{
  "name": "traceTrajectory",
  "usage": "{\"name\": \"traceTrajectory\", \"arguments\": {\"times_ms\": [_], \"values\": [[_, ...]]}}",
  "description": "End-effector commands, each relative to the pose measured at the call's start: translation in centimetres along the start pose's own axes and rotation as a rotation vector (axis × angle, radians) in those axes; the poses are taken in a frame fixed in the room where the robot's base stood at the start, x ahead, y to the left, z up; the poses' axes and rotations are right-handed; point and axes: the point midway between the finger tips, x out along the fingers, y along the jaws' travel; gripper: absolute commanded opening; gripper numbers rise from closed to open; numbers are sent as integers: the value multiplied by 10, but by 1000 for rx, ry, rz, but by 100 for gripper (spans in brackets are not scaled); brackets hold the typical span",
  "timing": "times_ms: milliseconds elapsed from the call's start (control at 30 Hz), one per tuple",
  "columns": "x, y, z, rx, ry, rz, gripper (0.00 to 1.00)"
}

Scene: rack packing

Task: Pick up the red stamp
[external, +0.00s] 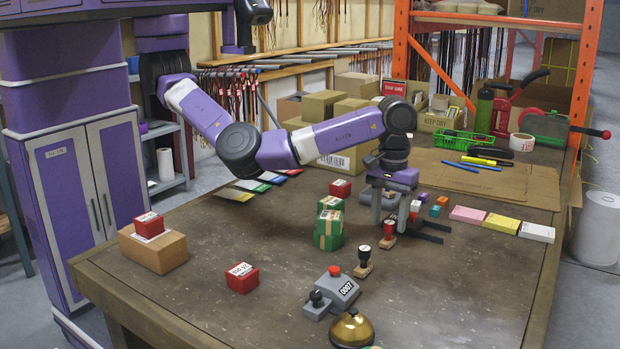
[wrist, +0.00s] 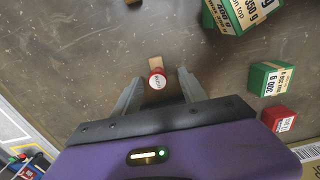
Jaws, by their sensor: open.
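The red stamp (external: 389,229) stands upright on the table, with a red top and a small wooden base. In the wrist view the red stamp (wrist: 157,81) lies between the two grey fingers, its round pale label facing the camera. My gripper (external: 390,219) is open and low over the table, its fingers to either side of the stamp. In the wrist view there is a gap between the stamp and each finger of the gripper (wrist: 160,88). Nothing is held.
A black-handled stamp (external: 364,261) stands close in front. Green boxes (external: 328,232) stand to the left. Coloured blocks (external: 468,214) lie to the right.

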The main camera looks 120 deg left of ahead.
Motion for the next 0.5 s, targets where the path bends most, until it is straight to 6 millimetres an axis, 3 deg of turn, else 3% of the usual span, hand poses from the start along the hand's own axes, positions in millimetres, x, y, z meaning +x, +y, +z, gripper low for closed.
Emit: {"name": "traceTrajectory", "arguments": {"times_ms": [200,500], "values": [[33,3,2,1,0,-1,50],[44,3,2,1,0,1,50]]}}
